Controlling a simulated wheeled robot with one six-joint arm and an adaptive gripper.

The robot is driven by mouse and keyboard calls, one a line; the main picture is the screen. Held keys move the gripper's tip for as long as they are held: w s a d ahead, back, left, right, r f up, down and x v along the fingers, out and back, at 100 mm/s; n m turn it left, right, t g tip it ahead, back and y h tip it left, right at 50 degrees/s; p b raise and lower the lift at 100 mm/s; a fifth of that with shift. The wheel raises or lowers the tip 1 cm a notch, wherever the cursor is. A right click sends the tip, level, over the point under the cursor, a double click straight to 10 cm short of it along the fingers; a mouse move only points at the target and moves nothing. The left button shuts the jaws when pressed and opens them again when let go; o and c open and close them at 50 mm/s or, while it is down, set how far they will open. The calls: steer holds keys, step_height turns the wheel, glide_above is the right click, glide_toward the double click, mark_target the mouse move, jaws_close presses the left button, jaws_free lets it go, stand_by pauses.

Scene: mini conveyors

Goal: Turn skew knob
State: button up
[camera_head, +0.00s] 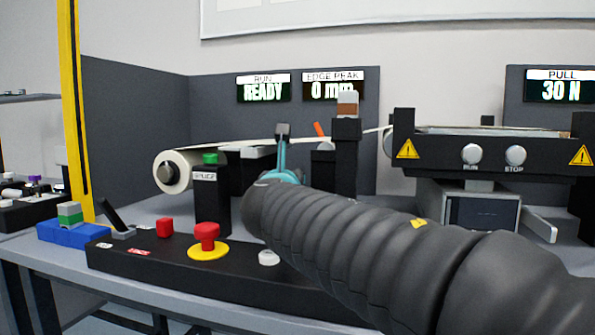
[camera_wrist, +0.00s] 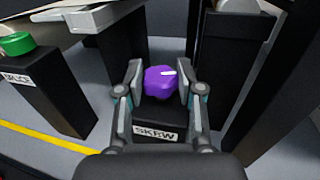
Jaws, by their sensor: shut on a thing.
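The skew knob (camera_wrist: 160,82) is purple with a white pointer mark, and sits on a black block above a label (camera_wrist: 157,134) reading SKEW. In the wrist view my gripper (camera_wrist: 162,78) has one finger on each side of the knob and is shut on it. The pointer mark points to the right in that view. In the head view my dark ribbed arm covers the knob, and only the teal part of my gripper (camera_head: 284,176) shows beyond the arm's end.
A green-topped SPLICE post (camera_head: 211,185) stands left of my gripper. A tall black post (camera_head: 346,160) stands to its right. A control box with a red mushroom button (camera_head: 207,236) lies in front. A white roll (camera_head: 176,171) feeds a web. Displays (camera_head: 263,88) read READY and EDGE PEAK 0 mm.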

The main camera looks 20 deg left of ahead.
steer(key=shift+a+m+h+p, duration=0.15)
steer(key=shift+m+h+p, duration=0.2)
steer(key=shift+m+h, duration=0.4)
steer(key=shift+h, duration=0.45)
steer(key=o, duration=1.2)
steer(key=shift+c, duration=0.2)
steer(key=s+d, duration=0.1)
steer(key=s, duration=1.1)
steer(key=shift+s, duration=0.1)
